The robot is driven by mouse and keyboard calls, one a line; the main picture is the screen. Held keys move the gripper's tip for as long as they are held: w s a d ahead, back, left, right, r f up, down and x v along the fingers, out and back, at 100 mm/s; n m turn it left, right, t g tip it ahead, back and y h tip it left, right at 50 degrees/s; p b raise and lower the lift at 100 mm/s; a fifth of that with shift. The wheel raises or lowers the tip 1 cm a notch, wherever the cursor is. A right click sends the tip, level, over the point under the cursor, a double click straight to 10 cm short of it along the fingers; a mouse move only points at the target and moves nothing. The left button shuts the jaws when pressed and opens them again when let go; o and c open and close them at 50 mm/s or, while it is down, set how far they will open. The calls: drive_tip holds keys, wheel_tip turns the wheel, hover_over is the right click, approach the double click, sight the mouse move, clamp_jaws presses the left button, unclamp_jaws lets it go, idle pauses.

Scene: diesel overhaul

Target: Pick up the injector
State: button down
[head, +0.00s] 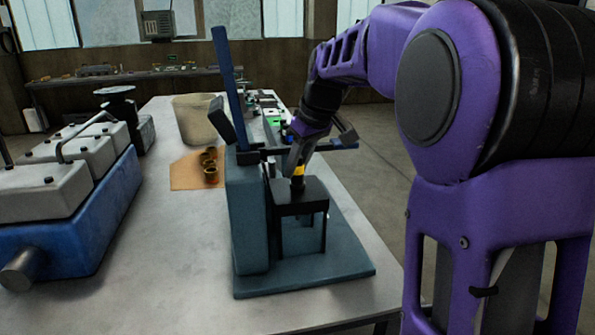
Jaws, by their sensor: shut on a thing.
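The injector (298,171) shows as a small upright part with a yellow band, at the top of a black stand on a blue-grey bench fixture (248,215). My gripper (296,164) reaches down from the purple arm and is shut on the injector's upper part.
The fixture's tall lever (224,80) rises just left of my gripper. A blue engine block (75,225) with grey covers fills the table's left side. A beige bin (198,120) and brass parts on an orange mat (186,175) lie behind. The front table (185,290) is clear.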

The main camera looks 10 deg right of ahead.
wheel_tip(320, 180, up, 17)
drive_tip(key=p, duration=0.4)
drive_tip(key=shift+r+p, duration=0.2)
drive_tip(key=shift+p, duration=0.15)
drive_tip(key=c, duration=1.3)
unclamp_jaws()
clamp_jaws()
